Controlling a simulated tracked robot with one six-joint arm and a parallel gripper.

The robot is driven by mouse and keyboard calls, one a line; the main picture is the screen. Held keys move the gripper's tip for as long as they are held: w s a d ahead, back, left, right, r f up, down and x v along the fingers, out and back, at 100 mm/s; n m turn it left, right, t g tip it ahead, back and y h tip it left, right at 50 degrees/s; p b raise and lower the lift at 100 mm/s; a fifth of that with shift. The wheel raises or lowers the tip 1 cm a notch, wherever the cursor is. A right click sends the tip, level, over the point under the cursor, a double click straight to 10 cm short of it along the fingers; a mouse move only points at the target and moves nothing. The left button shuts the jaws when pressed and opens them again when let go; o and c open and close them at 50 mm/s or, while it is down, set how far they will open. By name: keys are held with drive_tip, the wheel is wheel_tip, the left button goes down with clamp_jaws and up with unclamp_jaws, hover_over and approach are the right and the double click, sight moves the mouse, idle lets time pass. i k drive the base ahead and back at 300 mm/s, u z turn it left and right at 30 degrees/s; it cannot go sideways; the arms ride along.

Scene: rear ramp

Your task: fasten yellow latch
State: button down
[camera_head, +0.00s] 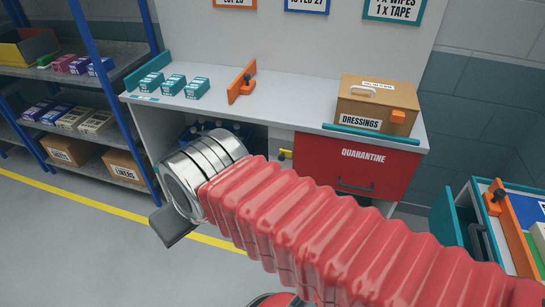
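A small yellow latch (285,154) sits on the front of the grey-white cabinet, at the left edge of the red panel marked QUARANTINE (385,172). The red panel has a dark handle and appears flush with the cabinet front. Whether the latch is engaged is too small to tell. My arm, in a red ribbed sleeve with metal rings, crosses the view in front of the cabinet. Part of my gripper (174,229) shows as a dark grey piece at the lower left, apart from the latch. The rest of it is hidden behind the rings.
On the counter (285,103) are teal boxes (173,84), an orange bracket (242,84) and a brown DRESSINGS box (372,103). Blue-framed shelves (90,75) stand left. An open teal-and-white drawer unit (455,217) stands right. The floor at left is clear, with a yellow line.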

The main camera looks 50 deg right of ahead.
sight(284, 153)
drive_tip(key=u, duration=0.05)
drive_tip(key=i, duration=1)
drive_tip(key=z, duration=0.05)
